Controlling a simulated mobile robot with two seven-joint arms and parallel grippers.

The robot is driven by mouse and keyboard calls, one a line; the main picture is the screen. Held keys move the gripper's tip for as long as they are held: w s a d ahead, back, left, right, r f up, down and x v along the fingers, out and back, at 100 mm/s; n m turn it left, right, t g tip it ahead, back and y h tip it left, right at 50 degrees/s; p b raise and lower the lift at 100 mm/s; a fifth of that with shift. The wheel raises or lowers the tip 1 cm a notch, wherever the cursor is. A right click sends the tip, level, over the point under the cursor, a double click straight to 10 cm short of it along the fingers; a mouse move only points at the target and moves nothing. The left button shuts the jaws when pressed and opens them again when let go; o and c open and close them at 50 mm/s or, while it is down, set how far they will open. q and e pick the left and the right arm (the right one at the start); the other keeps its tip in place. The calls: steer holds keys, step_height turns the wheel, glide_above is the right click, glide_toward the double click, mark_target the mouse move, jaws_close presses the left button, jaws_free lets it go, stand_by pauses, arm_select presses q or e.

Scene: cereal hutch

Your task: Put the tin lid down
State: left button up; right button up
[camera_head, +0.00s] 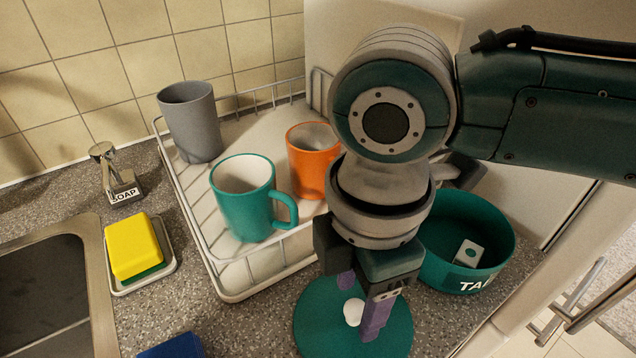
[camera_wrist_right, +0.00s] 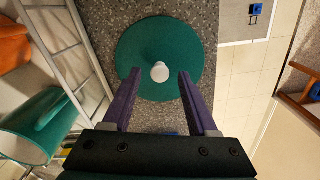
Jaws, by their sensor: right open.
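The tin lid (camera_head: 312,325) is a round dark green disc with a white knob (camera_head: 353,312). It lies flat on the speckled counter in front of the dish rack, and it also shows in the right wrist view (camera_wrist_right: 185,60). My right gripper (camera_head: 362,310) is over the lid with purple fingers apart on either side of the knob, not touching it as far as I can see. In the right wrist view its fingers (camera_wrist_right: 160,88) are spread with the knob between their tips. The green tin (camera_head: 497,232) stands open behind and right of the lid, with a white block inside. My left gripper is not in view.
A dish rack (camera_head: 232,292) holds a grey cup (camera_head: 190,120), a green mug (camera_head: 238,215) and an orange mug (camera_head: 310,165). A yellow sponge (camera_head: 133,245), soap dispenser (camera_head: 120,185) and sink (camera_head: 45,300) are at left. A blue item (camera_head: 172,347) is at the front edge.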

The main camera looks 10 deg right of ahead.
mark_target(357, 307)
step_height(357, 307, up, 11)
steer(key=p, duration=0.1)
steer(key=s+a+f+m+t+y, duration=0.2)
steer(key=s+a+f+m+y, duration=0.25)
steer(key=m, duration=0.25)
steer(key=s+d+f+m+h, duration=0.1)
steer(key=s+d+m+h, duration=0.1)
steer(key=s+d+m, duration=0.2)
steer(key=s+d+f+m+t+h, duration=0.1)
steer(key=s+d+m+h, duration=0.1)
steer(key=d+m, duration=0.4)
steer(key=s+d, duration=0.1)
steer(key=d, duration=0.3)
steer(key=shift+s+t, duration=0.3)
steer(key=shift+s, duration=0.05)
steer(key=shift+r, duration=0.15)
